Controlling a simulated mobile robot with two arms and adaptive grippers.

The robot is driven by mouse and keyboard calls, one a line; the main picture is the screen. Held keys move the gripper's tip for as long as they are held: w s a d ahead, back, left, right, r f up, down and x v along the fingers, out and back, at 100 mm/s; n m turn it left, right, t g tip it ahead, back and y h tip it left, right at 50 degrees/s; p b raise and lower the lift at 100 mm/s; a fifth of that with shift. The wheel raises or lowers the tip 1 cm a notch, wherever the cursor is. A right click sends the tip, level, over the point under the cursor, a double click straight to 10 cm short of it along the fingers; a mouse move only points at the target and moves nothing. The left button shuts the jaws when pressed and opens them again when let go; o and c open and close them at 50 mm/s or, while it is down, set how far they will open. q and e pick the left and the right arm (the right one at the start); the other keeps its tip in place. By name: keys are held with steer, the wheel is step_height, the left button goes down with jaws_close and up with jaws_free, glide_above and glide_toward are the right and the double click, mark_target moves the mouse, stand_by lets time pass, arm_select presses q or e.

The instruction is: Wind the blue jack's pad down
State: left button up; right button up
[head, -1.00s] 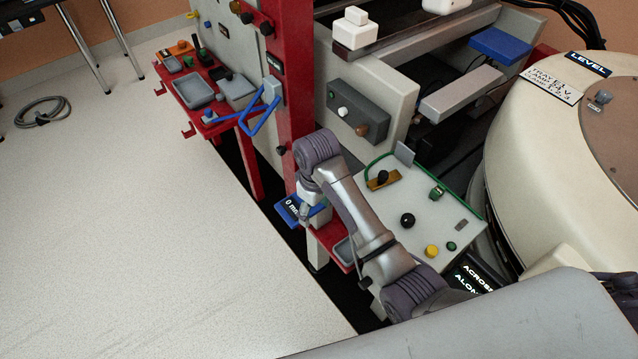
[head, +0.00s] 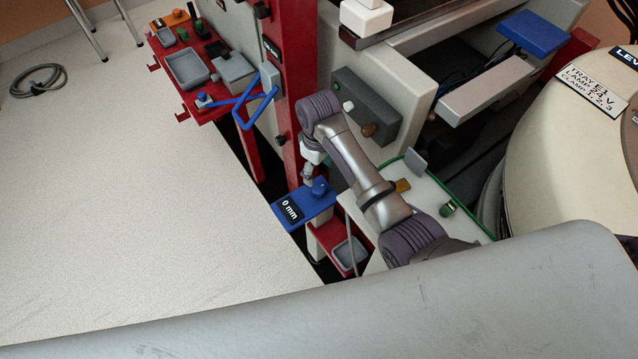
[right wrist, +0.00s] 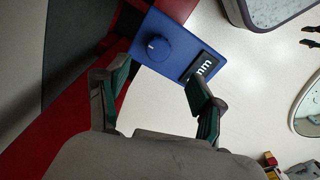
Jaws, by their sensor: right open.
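The blue jack shows as a blue plate (head: 300,207) low beside the red post, with a round blue knob (head: 320,187) on top and a dark display reading "0 mm" (head: 289,209). In the right wrist view the plate (right wrist: 178,22), knob (right wrist: 158,47) and partly covered display (right wrist: 204,66) appear just beyond my fingers. My right gripper (head: 307,178) is close beside the knob; its spread fingers in the wrist view (right wrist: 160,88) hold nothing. The knob is ahead of the gap between them. I cannot make out the jack's pad. My left gripper is not in view.
The red post (head: 284,90) rises right behind the jack. A red shelf with grey trays (head: 187,68) and a bent blue handle (head: 256,103) are to the upper left. A small grey tray (head: 349,254) sits below. The pale floor at left is mostly clear.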

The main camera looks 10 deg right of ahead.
glide_above(319, 188)
step_height(319, 188, down, 4)
steer(key=shift+s+f, duration=0.1)
steer(key=shift+f, duration=0.05)
step_height(319, 188, down, 4)
steer(key=shift+r+b, duration=0.1)
steer(key=shift+b, duration=0.45)
steer(key=shift+f, duration=0.55)
steer(key=shift+c, duration=0.7)
steer(key=c, duration=1)
steer(key=shift+r+m+p, duration=0.15)
steer(key=shift+m+p, duration=0.4)
steer(key=shift+m, duration=0.05)
steer(key=shift+a+m+p, duration=0.1)
steer(key=shift+m+p, duration=0.65)
steer(key=shift+m, duration=0.35)
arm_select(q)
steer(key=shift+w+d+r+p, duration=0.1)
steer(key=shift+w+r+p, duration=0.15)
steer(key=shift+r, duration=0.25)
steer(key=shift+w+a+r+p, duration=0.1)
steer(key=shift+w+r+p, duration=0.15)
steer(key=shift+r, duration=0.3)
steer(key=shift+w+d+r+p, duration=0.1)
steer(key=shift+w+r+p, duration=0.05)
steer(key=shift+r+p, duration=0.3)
arm_select(e)
steer(key=shift+m, duration=2.2)
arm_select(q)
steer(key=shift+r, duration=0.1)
